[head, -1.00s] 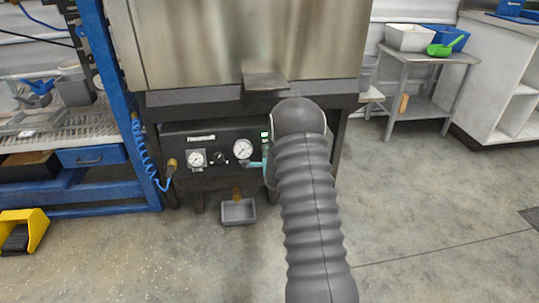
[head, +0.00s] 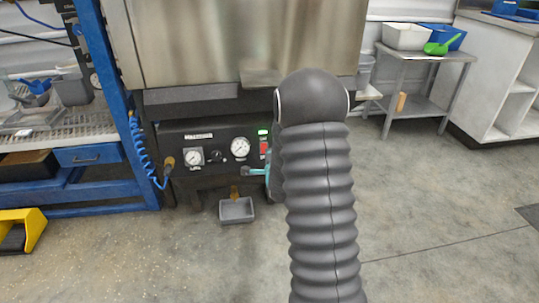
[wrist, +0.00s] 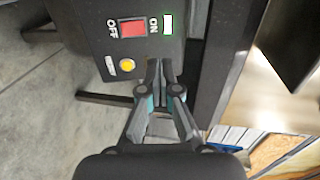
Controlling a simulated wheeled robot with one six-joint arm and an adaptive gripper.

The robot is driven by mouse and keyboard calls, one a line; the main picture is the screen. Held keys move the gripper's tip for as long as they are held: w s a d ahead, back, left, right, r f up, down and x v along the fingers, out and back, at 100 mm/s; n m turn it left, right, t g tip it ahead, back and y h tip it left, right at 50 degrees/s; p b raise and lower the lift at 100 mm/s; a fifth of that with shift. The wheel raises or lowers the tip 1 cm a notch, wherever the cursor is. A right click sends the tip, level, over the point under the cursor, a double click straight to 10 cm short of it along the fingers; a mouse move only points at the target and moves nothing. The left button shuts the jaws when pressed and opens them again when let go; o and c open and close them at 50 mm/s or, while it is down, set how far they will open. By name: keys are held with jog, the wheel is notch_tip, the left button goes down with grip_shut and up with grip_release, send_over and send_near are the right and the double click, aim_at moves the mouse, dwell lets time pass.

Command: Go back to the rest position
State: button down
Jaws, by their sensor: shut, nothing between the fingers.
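My gripper (wrist: 160,70) is shut and empty, its two fingertips together in the wrist view. It stands in front of the black control panel (wrist: 85,20), near a red ON/OFF switch (wrist: 131,28), a lit white-green lamp (wrist: 168,24) and a round yellow button (wrist: 127,65). I cannot tell whether it touches the panel. In the head view my grey arm hides most of the gripper; a teal part of it (head: 258,171) shows beside the panel (head: 175,143). The red switch (head: 264,147) and green lamp (head: 263,132) also show there.
A steel hopper (head: 200,45) stands above the panel. A small grey tray (head: 237,211) sits below. A blue-framed bench (head: 90,156) and a coiled blue hose (head: 143,150) are at left. A steel side table (head: 425,56) stands at back right. The floor at right is open.

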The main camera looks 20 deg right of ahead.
dwell(0.4)
jog(key=s+a+f+n+g+y, duration=0.1)
jog(key=s+f+n+g, duration=0.2)
jog(key=f, duration=0.2)
jog(key=s+f+n+g+y, duration=0.1)
jog(key=s+f+n+g, duration=0.15)
jog(key=f, duration=0.25)
jog(key=s+a+r+n+g, duration=0.1)
jog(key=s+a+n+g, duration=0.35)
jog(key=s, duration=0.25)
jog(key=s+a+r+n+p, duration=0.1)
jog(key=s+a+r+n, duration=0.2)
jog(key=s+r, duration=0.5)
jog(key=s+a+r+n+y+p, duration=0.1)
jog(key=s+a+r+n, duration=0.3)
jog(key=s+r, duration=0.5)
jog(key=s+a+r+n+y+p, duration=0.1)
jog(key=s+a+r+n, duration=0.3)
jog(key=s+r, duration=0.5)
notch_tip(320, 180, up, 2)
jog(key=a, duration=0.2)
jog(key=shift+s+a, duration=0.25)
jog(key=shift+a, duration=0.05)
jog(key=shift+r, duration=0.1)
